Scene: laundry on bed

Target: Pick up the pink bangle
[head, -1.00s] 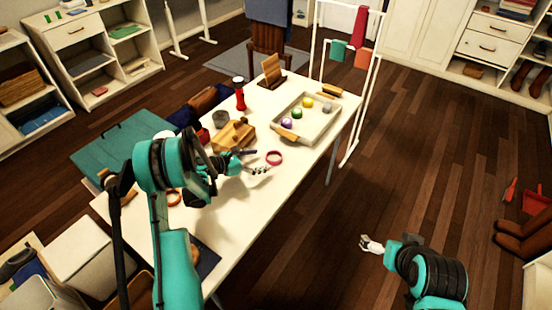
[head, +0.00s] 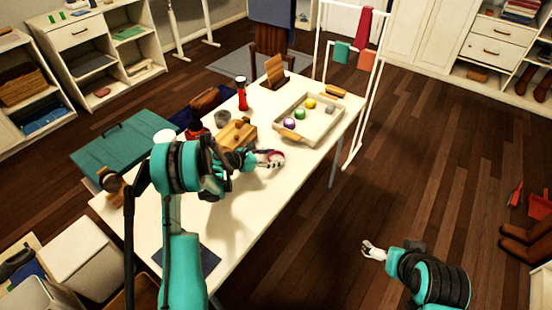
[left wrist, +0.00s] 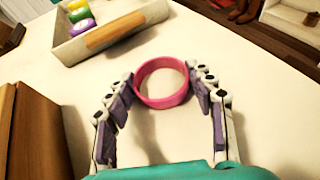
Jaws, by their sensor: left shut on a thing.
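The pink bangle (left wrist: 163,83) is between the two fingers of my left gripper (left wrist: 162,92) in the left wrist view, with a finger against each side. My left gripper is shut on it, low over the white table (left wrist: 240,70). In the head view the left gripper (head: 271,158) is near the table's right edge, and the bangle is mostly hidden by the fingers. My right gripper (head: 372,250) is off the table at the lower right, over the floor; its fingers are too small to judge.
A tray (head: 318,132) with several coloured round things stands behind the left gripper. A wooden block (head: 236,133), a grey cup (head: 222,119) and a red bottle (head: 242,95) stand close by on the table. A dark mat (head: 200,258) lies at the near end.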

